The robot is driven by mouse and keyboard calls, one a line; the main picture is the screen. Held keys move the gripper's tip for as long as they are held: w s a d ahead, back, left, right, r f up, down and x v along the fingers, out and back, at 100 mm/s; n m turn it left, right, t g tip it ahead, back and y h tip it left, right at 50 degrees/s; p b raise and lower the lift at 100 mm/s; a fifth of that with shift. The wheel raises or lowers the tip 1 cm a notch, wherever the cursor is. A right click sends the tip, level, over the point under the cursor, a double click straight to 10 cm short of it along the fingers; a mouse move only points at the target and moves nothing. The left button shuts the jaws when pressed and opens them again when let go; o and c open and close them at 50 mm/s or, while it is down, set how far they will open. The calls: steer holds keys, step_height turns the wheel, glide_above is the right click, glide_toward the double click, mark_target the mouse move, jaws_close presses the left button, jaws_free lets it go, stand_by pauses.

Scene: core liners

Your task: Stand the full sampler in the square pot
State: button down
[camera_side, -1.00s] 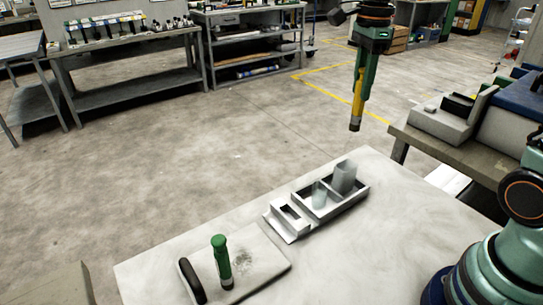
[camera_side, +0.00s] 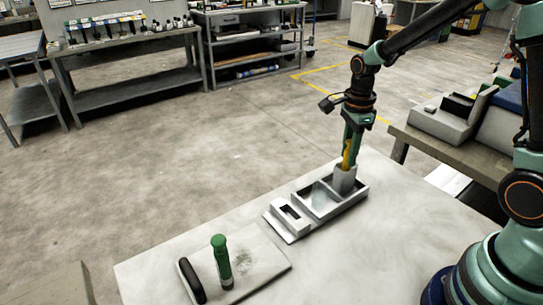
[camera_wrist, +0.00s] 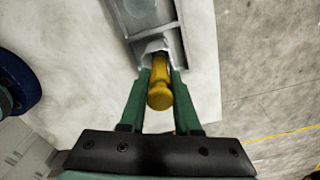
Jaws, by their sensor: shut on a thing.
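My gripper (camera_side: 349,150) is shut on the yellow handle of a sampler (camera_side: 347,160), which points down. The sampler's lower end is inside the square pot (camera_side: 344,182), so its tip is hidden. The pale pot stands in the far compartment of a grey tray (camera_side: 346,209). In the wrist view the yellow handle (camera_wrist: 160,92) sits between my fingers (camera_wrist: 160,75), above the pot's mouth (camera_wrist: 154,45). Whether the tip touches the pot's floor cannot be seen. A second sampler, with a green handle (camera_side: 220,260), stands on a pale board (camera_side: 262,265).
A clear vessel (camera_side: 320,194) is in the tray's nearer compartment. A grey slotted block (camera_side: 288,217) adjoins the tray. A black object (camera_side: 191,281) lies on the board's left edge. The white table (camera_side: 360,255) is clear at front right.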

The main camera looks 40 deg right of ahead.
steer(key=shift+f, duration=0.4)
steer(key=c, duration=0.6)
jaws_free()
